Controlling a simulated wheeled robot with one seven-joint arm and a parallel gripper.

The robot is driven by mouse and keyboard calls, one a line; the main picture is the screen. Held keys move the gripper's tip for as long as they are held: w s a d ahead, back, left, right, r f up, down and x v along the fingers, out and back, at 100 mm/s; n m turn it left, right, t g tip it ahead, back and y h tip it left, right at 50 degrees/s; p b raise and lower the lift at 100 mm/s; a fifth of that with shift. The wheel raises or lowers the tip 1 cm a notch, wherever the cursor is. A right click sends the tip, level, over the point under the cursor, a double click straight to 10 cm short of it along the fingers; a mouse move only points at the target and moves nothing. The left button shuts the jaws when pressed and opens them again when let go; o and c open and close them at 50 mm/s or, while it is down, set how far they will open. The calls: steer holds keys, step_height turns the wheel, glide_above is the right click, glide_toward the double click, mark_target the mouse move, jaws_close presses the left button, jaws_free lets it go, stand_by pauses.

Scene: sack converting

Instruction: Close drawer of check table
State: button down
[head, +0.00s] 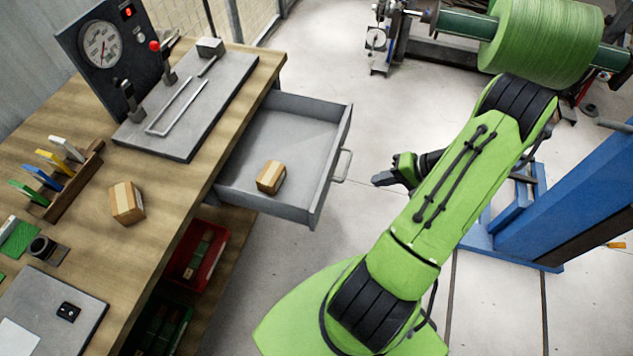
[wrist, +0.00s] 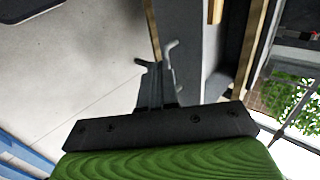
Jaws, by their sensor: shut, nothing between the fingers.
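The check table (head: 212,158) has a wooden top and stands on the left in the head view. Its grey drawer (head: 330,165) is pulled out on the table's right side. A small tan box (head: 271,177) lies inside the drawer. The drawer's bar handle (head: 343,167) is on its front panel, facing my gripper. My gripper (head: 377,179) is shut and empty, to the right of the handle with a small gap showing in the head view. In the wrist view the dark fingers (wrist: 157,82) point toward the light handle; contact cannot be told there.
A gauge panel (head: 103,48), a grey plate with a bent rod and another tan box (head: 126,203) are on the tabletop. A red bin (head: 196,254) sits below. A blue machine frame (head: 570,200) and green roll (head: 540,40) stand right. Clear floor lies around the drawer.

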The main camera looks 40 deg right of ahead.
steer(key=b, duration=0.2)
glide_toward(328, 186)
step_height(328, 186, down, 4)
steer(key=w+a, duration=0.2)
steer(key=a, duration=0.1)
steer(key=shift+w+r, duration=0.15)
steer(key=shift+w, duration=0.1)
steer(key=shift+w+a, duration=0.1)
steer(key=shift+w, duration=0.1)
